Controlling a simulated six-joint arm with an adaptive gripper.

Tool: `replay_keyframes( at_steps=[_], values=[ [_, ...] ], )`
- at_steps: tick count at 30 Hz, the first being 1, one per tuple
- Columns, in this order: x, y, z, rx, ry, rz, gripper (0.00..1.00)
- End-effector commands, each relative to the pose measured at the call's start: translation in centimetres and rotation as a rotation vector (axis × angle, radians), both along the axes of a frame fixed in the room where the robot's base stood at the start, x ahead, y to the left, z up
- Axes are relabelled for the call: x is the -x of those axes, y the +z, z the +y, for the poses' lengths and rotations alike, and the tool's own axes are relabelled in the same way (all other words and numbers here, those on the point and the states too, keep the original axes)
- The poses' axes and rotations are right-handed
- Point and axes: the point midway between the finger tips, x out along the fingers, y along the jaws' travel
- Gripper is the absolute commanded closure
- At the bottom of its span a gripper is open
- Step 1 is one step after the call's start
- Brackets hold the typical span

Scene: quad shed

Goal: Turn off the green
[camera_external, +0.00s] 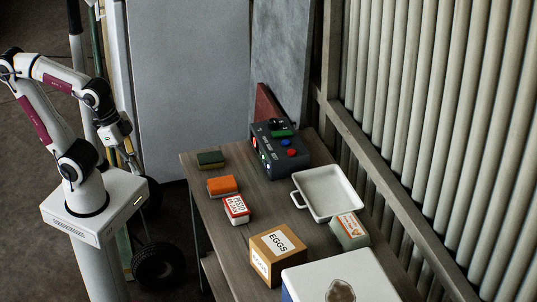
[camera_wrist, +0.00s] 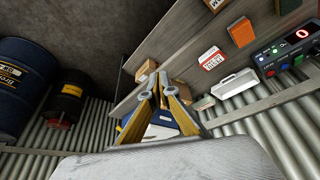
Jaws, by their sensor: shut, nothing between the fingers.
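A dark control box (camera_external: 290,160) stands at the back of the wooden table in the external view. Its top has a green part (camera_external: 283,133), a blue button (camera_external: 286,142) and a red button (camera_external: 291,152); green lights glow on its left-facing side. In the wrist view the box (camera_wrist: 288,50) is at the right edge, with a red lit "0" display (camera_wrist: 303,33) and a green button (camera_wrist: 298,60). My gripper (camera_wrist: 154,78) is shut and empty. In the external view it hangs left of the table, well away from the box.
The table holds a white tray (camera_external: 304,208), an orange block (camera_external: 222,186), a dark green block (camera_external: 211,159), a red-white carton (camera_external: 236,209) and an egg box (camera_external: 277,268). A ribbed wall (camera_external: 420,110) borders its right.

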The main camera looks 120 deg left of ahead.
Motion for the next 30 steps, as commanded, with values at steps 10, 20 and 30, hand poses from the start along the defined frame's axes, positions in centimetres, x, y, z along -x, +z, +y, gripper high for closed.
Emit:
replay_keyframes(
  at_steps=[10, 20, 30],
  values=[
    [-1.6, -1.2, 4.0, 0.032, 0.161, 0.087, 1.0],
    [-3.9, -1.8, 8.1, 0.072, 0.295, 0.122, 1.0],
    [-6.3, -2.6, 13.1, 0.11, 0.412, 0.132, 1.0]
  ],
)
